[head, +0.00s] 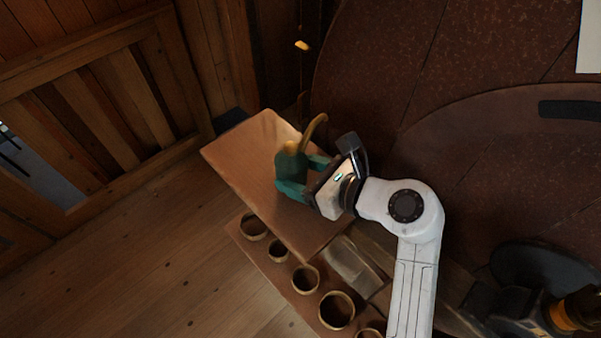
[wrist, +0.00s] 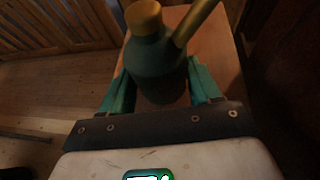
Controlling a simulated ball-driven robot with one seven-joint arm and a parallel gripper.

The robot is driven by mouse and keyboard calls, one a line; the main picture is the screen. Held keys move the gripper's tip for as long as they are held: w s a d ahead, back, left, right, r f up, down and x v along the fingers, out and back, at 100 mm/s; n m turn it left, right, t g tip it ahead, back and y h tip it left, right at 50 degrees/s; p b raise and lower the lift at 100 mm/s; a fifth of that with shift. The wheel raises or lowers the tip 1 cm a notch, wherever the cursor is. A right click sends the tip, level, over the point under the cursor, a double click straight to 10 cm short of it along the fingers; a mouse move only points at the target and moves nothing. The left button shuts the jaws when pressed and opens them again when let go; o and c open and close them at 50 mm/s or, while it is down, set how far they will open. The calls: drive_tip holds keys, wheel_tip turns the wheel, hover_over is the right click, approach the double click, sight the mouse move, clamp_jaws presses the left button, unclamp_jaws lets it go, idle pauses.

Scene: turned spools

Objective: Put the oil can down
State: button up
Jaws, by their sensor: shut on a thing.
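The oil can (head: 290,166) is dark green with a brass cap and a curved brass spout. In the head view it is over the wooden board of a bench (head: 232,150). My gripper (head: 304,177) is shut on the oil can, with one teal finger on each side of its body. In the wrist view the can (wrist: 158,60) stands upright between the fingers of my gripper (wrist: 160,88), its spout leaning up to the right. I cannot tell whether the can's base touches the board.
A lower shelf with several round holes (head: 336,309) runs along the front of the board. A large dark red-brown round surface (head: 375,60) lies behind and to the right. A slatted wooden railing (head: 110,100) is at the left. Bare board shows around the can.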

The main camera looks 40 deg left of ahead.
drive_tip(key=shift+f, duration=0.45)
drive_tip(key=shift+f, duration=0.1)
drive_tip(key=shift+f, duration=0.15)
drive_tip(key=o, duration=1.4)
drive_tip(key=shift+c, duration=0.2)
drive_tip(key=shift+r, duration=0.35)
drive_tip(key=b+v, duration=0.1)
drive_tip(key=v, duration=0.5)
drive_tip(key=shift+d+f+b, duration=0.1)
drive_tip(key=shift+f+b, duration=0.05)
drive_tip(key=shift+b, duration=0.2)
drive_tip(key=shift+d+r, duration=0.3)
drive_tip(key=shift+d, duration=0.3)
